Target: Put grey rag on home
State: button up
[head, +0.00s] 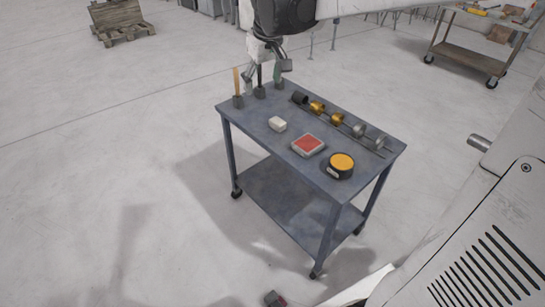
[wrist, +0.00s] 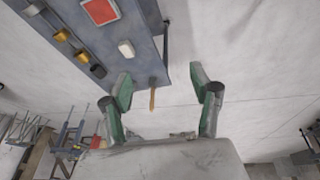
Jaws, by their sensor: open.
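A small pale, off-white block (head: 277,124) lies on the top of the blue-grey cart (head: 225,106). It may be the folded grey rag, but I cannot tell for sure. It also shows in the wrist view (wrist: 126,49). No spot is clearly marked as home. A grey-edged pad with a red top (head: 308,145) lies beside the pale block.
Several gold and grey cylinders (head: 337,118) line the back edge. A yellow-topped round case (head: 341,163) sits near the front right corner. A pallet (head: 120,18) and a workbench (head: 470,55) stand farther off.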

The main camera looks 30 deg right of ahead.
jog(key=s+a+f+t, duration=0.1)
jog(key=s+a, duration=0.3)
jog(key=s, duration=0.7)
jog(key=s+a+f+m+t, duration=0.1)
jog(key=s+a+f+t, duration=0.1)
jog(key=s, duration=1)
notch_tip(320, 180, down, 2)
jog(key=shift+s+a+f+y, duration=0.2)
jog(key=shift+s+a+y, duration=0.1)
jog(key=shift+a, duration=0.55)
